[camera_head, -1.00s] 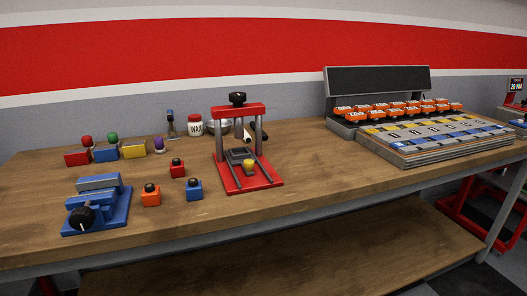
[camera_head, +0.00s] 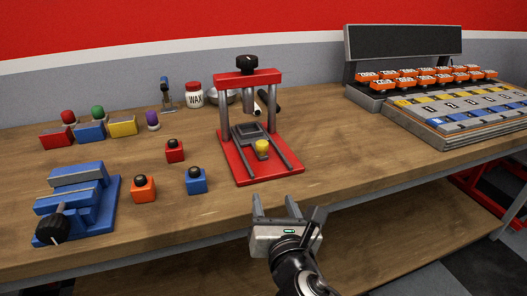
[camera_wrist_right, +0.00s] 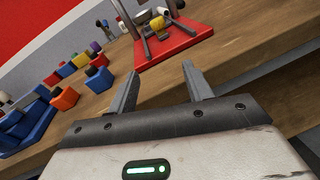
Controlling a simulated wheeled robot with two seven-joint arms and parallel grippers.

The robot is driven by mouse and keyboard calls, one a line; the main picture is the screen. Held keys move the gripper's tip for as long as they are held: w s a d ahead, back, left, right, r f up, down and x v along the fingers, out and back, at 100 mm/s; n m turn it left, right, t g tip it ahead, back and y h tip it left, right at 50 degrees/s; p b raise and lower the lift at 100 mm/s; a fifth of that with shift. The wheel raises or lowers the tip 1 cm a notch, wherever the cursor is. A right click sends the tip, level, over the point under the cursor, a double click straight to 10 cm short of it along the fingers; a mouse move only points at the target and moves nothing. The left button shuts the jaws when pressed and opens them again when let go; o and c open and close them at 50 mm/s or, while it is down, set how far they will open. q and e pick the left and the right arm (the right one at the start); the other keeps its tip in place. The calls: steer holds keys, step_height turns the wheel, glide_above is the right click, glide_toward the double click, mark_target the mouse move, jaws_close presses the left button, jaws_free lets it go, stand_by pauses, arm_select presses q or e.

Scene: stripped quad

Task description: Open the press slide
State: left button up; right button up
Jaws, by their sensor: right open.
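The press (camera_head: 248,78) stands on the bench, with a red base, grey posts and a black knob (camera_head: 246,63) on top. Its slide (camera_head: 247,132) is a dark grey tray between two rails, with a yellow knob (camera_head: 262,147) at its front. In the right wrist view the red press base (camera_wrist_right: 178,42) and yellow knob (camera_wrist_right: 158,23) show beyond the fingers. My right gripper (camera_head: 276,203) is open and empty at the bench's front edge, in front of the press and apart from it. It also shows in the right wrist view (camera_wrist_right: 161,73). My left gripper is not in view.
A blue vise (camera_head: 75,205) stands at the left front. Small red (camera_head: 174,151), orange (camera_head: 143,190) and blue (camera_head: 195,181) blocks sit left of the press. A wax jar (camera_head: 194,97) is behind.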

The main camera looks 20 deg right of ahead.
step_height(320, 180, up, 2)
steer(key=n, duration=0.2)
glide_toward(263, 147)
steer(key=shift+t+h, duration=0.4)
steer(key=w, duration=0.6)
steer(key=w+d, duration=0.1)
steer(key=w, duration=0.2)
steer(key=shift+f, duration=0.35)
